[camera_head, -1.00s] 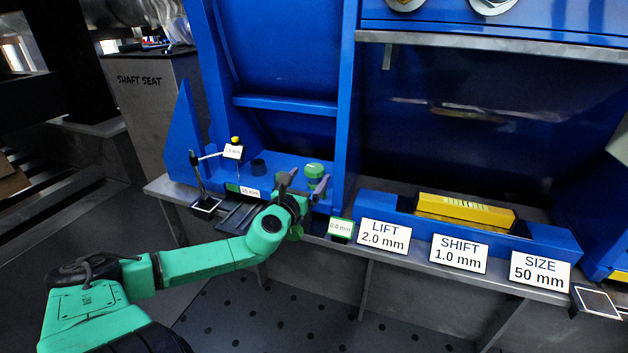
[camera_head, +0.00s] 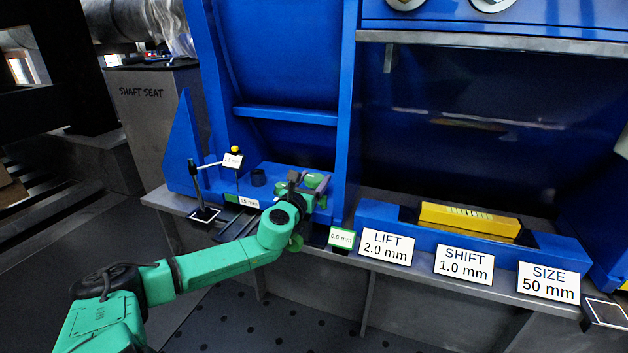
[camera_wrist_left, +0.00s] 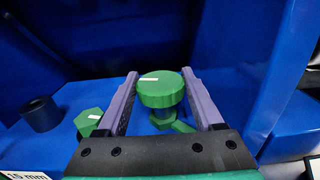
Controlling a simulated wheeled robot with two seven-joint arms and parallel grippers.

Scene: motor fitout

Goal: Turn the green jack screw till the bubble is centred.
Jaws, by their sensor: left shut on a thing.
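The green jack screw (camera_head: 317,180) has a round ridged head with a white mark on top. It stands upright on the blue base at the foot of the blue frame. My left gripper (camera_head: 309,180) is shut on its head, with one purple-grey finger on each side. The wrist view shows the head (camera_wrist_left: 161,92) between the two fingers (camera_wrist_left: 160,84), its threaded stem below. The yellow spirit level (camera_head: 467,218) lies on the blue ledge at the right. Its bubble is too small to make out. My right gripper is not in view.
A small display (camera_head: 340,239) reads 0.0 mm beside the screw. Signs for LIFT (camera_head: 387,243), SHIFT (camera_head: 463,264) and SIZE (camera_head: 548,282) line the front edge. A gauge stand (camera_head: 201,190) and a dark cylinder (camera_head: 258,177) stand left of the gripper.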

